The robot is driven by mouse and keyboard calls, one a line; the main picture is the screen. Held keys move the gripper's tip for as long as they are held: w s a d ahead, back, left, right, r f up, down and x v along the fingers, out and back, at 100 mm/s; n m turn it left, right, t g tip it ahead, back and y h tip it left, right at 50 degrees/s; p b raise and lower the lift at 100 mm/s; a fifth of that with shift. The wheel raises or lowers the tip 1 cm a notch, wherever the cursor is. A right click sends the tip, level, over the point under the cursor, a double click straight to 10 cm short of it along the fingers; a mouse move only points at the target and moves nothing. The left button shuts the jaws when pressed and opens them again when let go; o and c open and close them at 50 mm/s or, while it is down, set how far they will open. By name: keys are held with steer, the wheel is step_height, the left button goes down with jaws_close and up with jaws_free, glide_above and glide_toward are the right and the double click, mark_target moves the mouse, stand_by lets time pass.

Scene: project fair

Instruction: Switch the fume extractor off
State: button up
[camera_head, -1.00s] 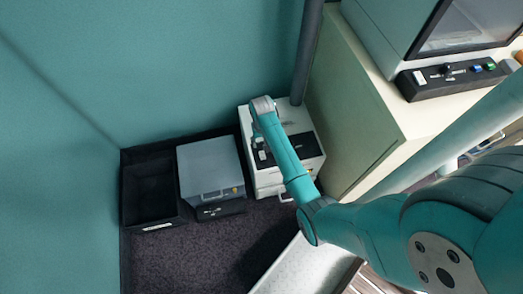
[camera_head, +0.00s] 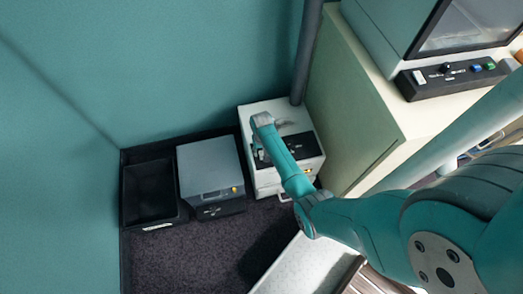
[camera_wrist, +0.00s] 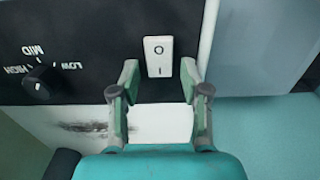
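The fume extractor (camera_head: 284,112) is a white box with a black top panel, standing on the floor by the wall with a grey duct (camera_head: 307,55) rising behind it. In the wrist view its black panel (camera_wrist: 85,60) carries a white rocker switch (camera_wrist: 158,56) marked O above and I below. Which side is pressed I cannot tell. A dark knob (camera_wrist: 42,82) marked LOW, MID and HIGH sits at the left. My gripper (camera_wrist: 160,76) is open and empty, its fingertips apart on either side of the switch's lower end. Contact is unclear. In the head view my arm hides most of the gripper.
A grey box (camera_head: 207,165) and an open black bin (camera_head: 150,190) stand left of the extractor. A pale cabinet (camera_head: 350,110) rises close on its right, bearing a machine with a black control strip (camera_head: 450,78). Dark carpet (camera_head: 190,255) lies free in front.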

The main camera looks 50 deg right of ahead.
jaws_close()
steer(key=shift+s+a+t+h, duration=0.2)
steer(key=shift+s+t+h, duration=0.2)
steer(key=shift+t, duration=0.3)
steer(key=shift+r+t+h, duration=0.1)
steer(key=shift+t+h, duration=0.5)
steer(key=shift+t, duration=0.1)
steer(key=shift+o, duration=1.6)
jaws_free()
steer(key=shift+r, duration=0.1)
steer(key=v, duration=1.1)
steer(key=shift+r, duration=0.4)
